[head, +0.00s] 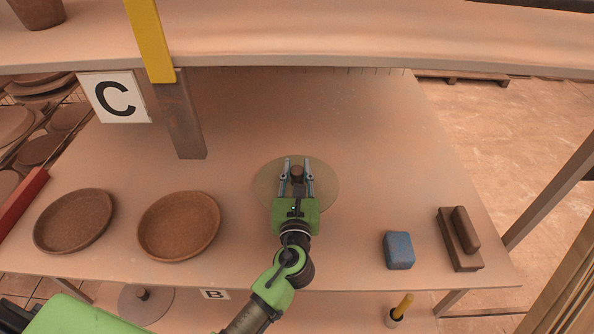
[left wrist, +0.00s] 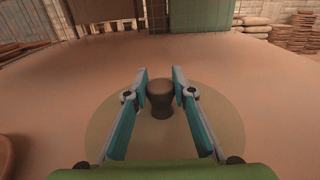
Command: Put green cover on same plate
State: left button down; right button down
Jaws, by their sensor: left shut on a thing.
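The green cover (head: 327,187) is a flat, dull olive disc with a dark brown knob (head: 297,173). It lies level at the middle of the table, at or just above the surface; I cannot tell which. It also shows in the left wrist view (left wrist: 228,125), with the knob (left wrist: 160,99) upright between the fingers. My left gripper (head: 296,166) is shut on the knob. Two round brown plates, a far-left one (head: 74,220) and a nearer one (head: 178,226), sit empty to the left of the cover. My right gripper is not in view.
A blue block (head: 398,250) and two stacked brown blocks (head: 460,238) lie on the right. A post (head: 180,120) with a C sign (head: 114,97) stands behind the plates, under an upper shelf (head: 330,40). Another knobbed disc (head: 146,304) lies below the front edge.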

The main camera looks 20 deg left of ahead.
pick_arm(q)
jog(key=c, duration=1.7)
grip_release()
jog(key=shift+f, duration=0.1)
jog(key=shift+r, duration=0.25)
jog(key=b+v, duration=0.1)
jog(key=v, duration=0.9)
jog(key=shift+s+d+f+b, duration=0.1)
jog(key=shift+s+f+b, duration=0.05)
jog(key=shift+s+b, duration=0.15)
jog(key=shift+s+d, duration=0.15)
jog(key=shift+s, duration=0.55)
